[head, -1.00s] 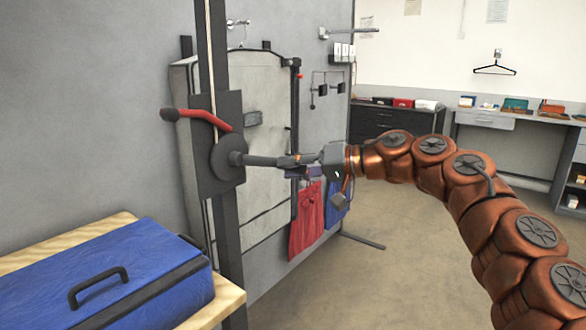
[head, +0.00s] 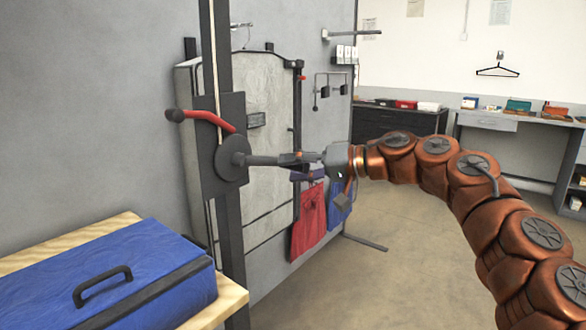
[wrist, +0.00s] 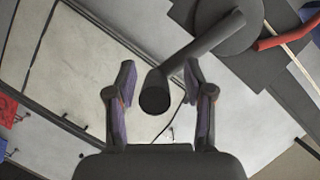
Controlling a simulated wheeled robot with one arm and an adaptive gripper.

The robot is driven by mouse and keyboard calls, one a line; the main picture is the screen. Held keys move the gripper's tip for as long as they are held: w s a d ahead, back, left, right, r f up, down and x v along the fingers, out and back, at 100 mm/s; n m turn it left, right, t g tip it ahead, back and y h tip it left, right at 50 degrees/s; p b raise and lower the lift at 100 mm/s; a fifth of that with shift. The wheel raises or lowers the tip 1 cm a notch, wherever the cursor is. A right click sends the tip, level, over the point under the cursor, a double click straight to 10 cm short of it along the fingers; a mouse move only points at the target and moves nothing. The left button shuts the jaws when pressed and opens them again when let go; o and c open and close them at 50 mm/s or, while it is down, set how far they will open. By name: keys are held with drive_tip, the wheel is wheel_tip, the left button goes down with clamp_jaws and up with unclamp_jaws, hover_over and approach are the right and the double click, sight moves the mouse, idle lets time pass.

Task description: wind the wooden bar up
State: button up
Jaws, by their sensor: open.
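A dark grey crank (head: 262,160) sticks out from a round hub (head: 231,158) on a plate fixed to an upright post. A red lever (head: 210,118) is above the hub; it also shows in the wrist view (wrist: 285,38). My gripper (head: 300,164) is at the crank's outer end. In the wrist view, the crank's round grip (wrist: 155,94) lies between the two open fingers, with a visible gap on each side. The crank arm runs up and right to the hub. I cannot make out the wooden bar for sure in either view.
A blue case (head: 105,285) lies on a wooden-topped table (head: 225,300) at lower left. A grey panel (head: 268,180) is behind the post, with red cloth (head: 308,225) and blue cloth (head: 338,212) hanging beside it. Open floor (head: 400,270) lies below my arm.

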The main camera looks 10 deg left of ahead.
drive_tip(key=v, duration=1.1)
drive_tip(key=shift+d+r, duration=0.15)
drive_tip(key=shift+d, duration=0.2)
drive_tip(key=shift+s, duration=0.1)
drive_tip(key=shift+c, duration=0.2)
